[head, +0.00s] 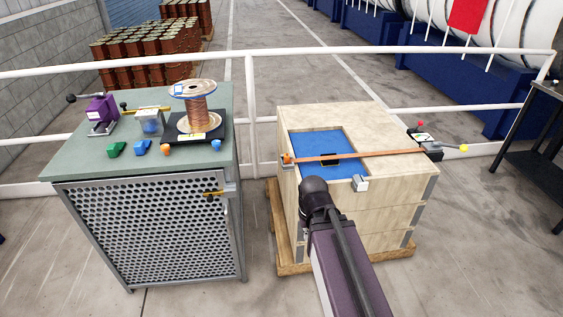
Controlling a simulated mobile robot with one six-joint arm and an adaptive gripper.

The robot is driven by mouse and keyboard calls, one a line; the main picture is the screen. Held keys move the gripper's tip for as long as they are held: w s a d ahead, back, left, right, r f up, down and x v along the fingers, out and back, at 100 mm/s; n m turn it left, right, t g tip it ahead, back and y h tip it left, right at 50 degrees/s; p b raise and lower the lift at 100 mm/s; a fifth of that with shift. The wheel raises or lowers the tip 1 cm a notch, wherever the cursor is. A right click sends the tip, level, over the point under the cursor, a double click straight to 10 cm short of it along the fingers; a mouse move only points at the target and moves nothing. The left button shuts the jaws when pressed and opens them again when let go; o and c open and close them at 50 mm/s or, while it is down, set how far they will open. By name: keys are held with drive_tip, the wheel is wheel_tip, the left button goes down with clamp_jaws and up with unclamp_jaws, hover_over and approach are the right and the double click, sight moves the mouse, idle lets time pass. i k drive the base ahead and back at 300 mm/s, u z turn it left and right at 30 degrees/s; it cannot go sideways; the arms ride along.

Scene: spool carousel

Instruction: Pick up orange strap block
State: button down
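An orange block (286,158) sits at the left edge of the wooden crate's top, at the left end of a flat orange strap (365,154). The strap runs across the crate's opening to a dark fitting at the right edge. I cannot tell by looks alone which is the strap block. My arm reaches up from the bottom to the crate's front edge; my gripper's fingers cannot be made out.
The wooden crate (390,195) stands on a pallet, with a blue surface (312,142) in its opening. The green-topped bench (65,158) holds a copper spool (197,110), a green block (116,149) and a blue block (139,147). A white railing (252,100) runs behind.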

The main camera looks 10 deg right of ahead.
sight(286, 160)
drive_tip(key=z, duration=0.1)
drive_tip(key=i, duration=0.95)
drive_tip(key=u, duration=0.05)
